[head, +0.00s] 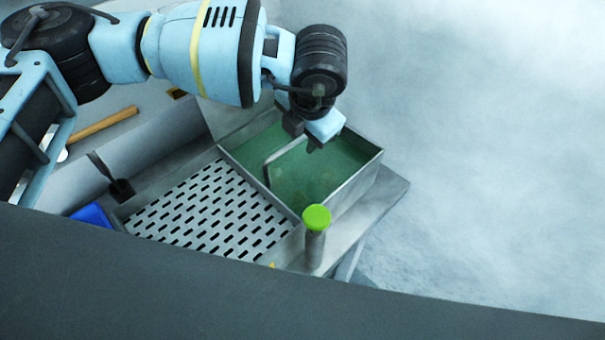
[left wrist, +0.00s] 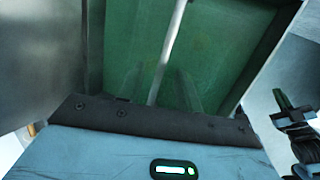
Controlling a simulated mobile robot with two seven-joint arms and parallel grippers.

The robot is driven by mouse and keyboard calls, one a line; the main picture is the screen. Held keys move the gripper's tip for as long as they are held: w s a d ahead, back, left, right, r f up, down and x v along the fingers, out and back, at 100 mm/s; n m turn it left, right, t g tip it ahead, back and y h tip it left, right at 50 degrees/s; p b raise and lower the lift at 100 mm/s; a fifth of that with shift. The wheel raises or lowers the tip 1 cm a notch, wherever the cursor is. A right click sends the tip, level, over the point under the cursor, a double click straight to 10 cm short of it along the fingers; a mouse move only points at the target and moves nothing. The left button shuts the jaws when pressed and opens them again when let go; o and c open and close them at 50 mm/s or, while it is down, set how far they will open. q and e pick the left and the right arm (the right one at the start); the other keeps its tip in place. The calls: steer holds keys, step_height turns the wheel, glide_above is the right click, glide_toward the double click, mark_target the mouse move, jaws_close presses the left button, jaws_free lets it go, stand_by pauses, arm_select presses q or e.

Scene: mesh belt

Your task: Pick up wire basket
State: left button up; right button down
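The wire basket shows only as a thin grey bent handle (head: 284,150), which rises out of the green liquid in the metal tank (head: 362,180). Any basket body below is hidden by the murky liquid. My left gripper (head: 303,136) reaches down over the tank, at the upper right end of the handle. Its dark fingers look apart, one on each side of the bar; contact cannot be made out. In the left wrist view the handle (left wrist: 170,50) runs as a pale rod down toward the gripper's middle. My right gripper is not in view.
A slotted metal drain board (head: 205,212) lies left of the tank. A post with a green cap (head: 317,217) stands at the tank's near corner. A wooden handle (head: 103,124), a dark brush-like tool (head: 121,189) and a blue object (head: 92,214) lie further left.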

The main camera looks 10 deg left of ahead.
arm_select(q)
steer(key=shift+x, duration=1.95)
steer(key=shift+r, duration=0.1)
steer(key=shift+c, duration=0.4)
steer(key=shift+w, duration=0.1)
jaws_close()
